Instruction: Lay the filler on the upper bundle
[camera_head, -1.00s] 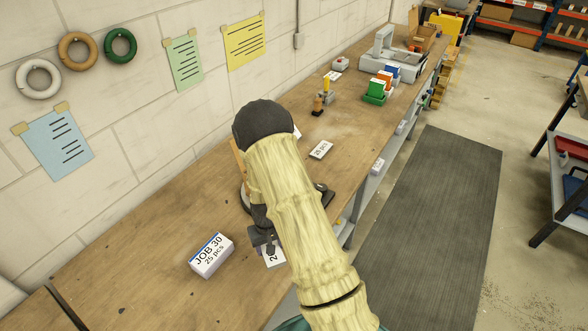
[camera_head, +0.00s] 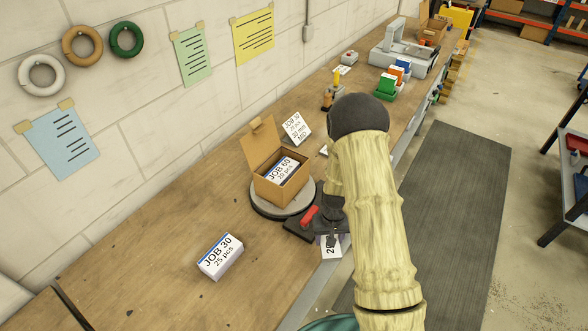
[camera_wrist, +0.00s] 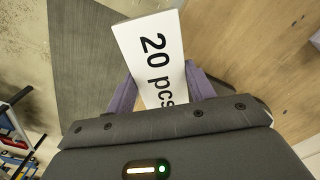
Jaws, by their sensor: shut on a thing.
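My gripper (camera_head: 332,232) is shut on a white block marked "20 pcs" (camera_head: 331,249), held by the table's front edge. The block also shows between the fingers in the wrist view (camera_wrist: 150,45); I cannot tell for sure that it is the filler. An open cardboard box (camera_head: 265,190) stands on a round grey plate (camera_head: 270,211), to the left of and behind my gripper. A white bundle marked "JOB 60" (camera_head: 281,172) lies on top inside the box. What lies beneath it is hidden.
A white "JOB 30" bundle (camera_head: 220,257) lies on the table at the front left. A "JOB 30" sign (camera_head: 297,128) stands behind the box. A red handle (camera_head: 309,216) is close to my gripper. The box's rear flap (camera_head: 262,143) stands up.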

